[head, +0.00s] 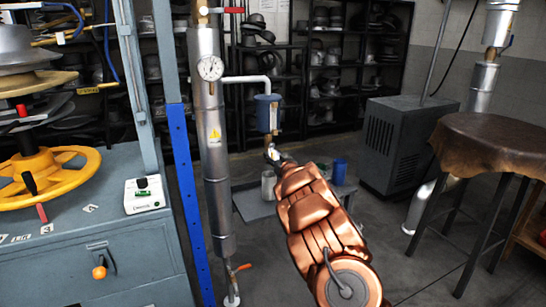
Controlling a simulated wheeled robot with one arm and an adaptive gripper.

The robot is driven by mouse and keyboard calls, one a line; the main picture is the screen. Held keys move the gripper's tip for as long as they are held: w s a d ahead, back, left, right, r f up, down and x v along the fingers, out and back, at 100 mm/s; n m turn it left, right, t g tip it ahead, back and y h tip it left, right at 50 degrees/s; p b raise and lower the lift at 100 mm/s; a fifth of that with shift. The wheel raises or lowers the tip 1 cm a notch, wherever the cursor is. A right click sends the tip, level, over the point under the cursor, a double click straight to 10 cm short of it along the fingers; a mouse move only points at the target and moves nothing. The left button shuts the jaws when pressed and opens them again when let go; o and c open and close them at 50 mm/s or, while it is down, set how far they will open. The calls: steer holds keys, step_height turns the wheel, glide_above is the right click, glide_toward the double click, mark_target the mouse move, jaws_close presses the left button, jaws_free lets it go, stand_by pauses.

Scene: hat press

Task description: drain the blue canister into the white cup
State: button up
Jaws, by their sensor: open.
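The blue canister (267,114) hangs upright from a white pipe that comes off the silver column. A short brass-coloured outlet shows under it. The white cup (268,184) stands upright on a low grey surface, roughly below the canister. Its inside is too small to make out. My copper-coloured arm reaches in from the lower right. My gripper (272,154) is at the canister's outlet, above the cup, and is open. I cannot tell whether it touches the outlet or a valve there, as the gripper hides that part.
A blue cup (339,171) stands to the right, beyond my arm. The silver column (212,150) with a gauge (210,68) rises left of the canister. A blue-grey cabinet (90,240) is at left, and a leather-topped stool (490,145) at right.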

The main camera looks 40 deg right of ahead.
steer(key=shift+w+d, duration=0.1)
steer(key=shift+w, duration=0.25)
jaws_close()
stand_by(0.3)
stand_by(0.4)
